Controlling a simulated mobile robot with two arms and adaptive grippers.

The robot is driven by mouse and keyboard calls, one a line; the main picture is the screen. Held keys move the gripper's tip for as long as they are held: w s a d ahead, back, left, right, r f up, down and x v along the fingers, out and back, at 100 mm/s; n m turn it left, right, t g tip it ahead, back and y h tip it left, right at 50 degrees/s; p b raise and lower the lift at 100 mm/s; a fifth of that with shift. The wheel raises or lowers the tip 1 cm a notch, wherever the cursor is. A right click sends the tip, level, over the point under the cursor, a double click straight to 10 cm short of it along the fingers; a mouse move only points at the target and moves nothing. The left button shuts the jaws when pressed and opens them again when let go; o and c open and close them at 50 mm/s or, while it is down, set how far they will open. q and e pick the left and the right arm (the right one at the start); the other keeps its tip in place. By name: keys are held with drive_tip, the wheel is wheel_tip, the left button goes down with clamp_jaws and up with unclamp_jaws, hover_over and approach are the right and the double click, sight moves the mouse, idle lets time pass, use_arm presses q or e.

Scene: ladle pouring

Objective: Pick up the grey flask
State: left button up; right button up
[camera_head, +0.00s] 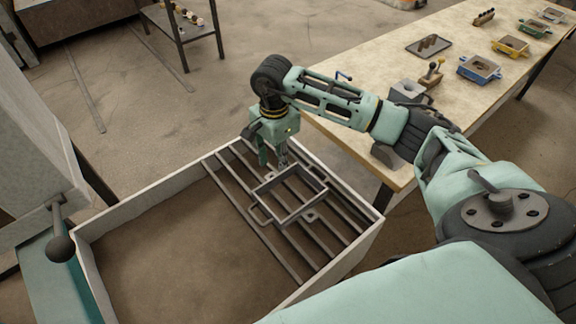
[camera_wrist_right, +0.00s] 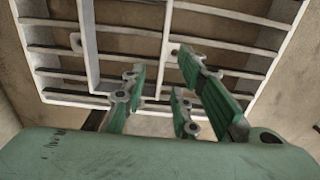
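The grey flask (camera_head: 266,207) is an open rectangular frame with small lugs on its sides. It lies on the dark rails across the right part of a large sand bin. In the right wrist view the flask (camera_wrist_right: 88,45) shows as light walls over the bars. My right gripper (camera_head: 283,163) points down at the flask's far side, in the head view. In the wrist view its green fingers (camera_wrist_right: 162,65) are apart, with nothing visibly held between them. I cannot tell whether they touch the flask. My left gripper is not in view.
The bin's pale rim (camera_head: 140,184) surrounds rails (camera_head: 240,212) and brown sand (camera_head: 175,255). A long workbench (camera_head: 362,55) at the right holds a dark tray (camera_head: 428,45) and coloured flasks, including a blue one (camera_head: 479,69). A dark shelf (camera_head: 182,22) stands at the back.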

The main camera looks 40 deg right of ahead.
sight(276, 176)
drive_tip(key=f+p, duration=0.1)
drive_tip(key=f, duration=0.2)
drive_tip(key=f+p, duration=0.1)
drive_tip(key=f, duration=0.3)
drive_tip(key=shift+w+a, duration=0.15)
drive_tip(key=shift+w, duration=0.05)
drive_tip(key=shift+f, duration=0.3)
idle(0.4)
drive_tip(key=shift+c, duration=0.4)
clamp_jaws()
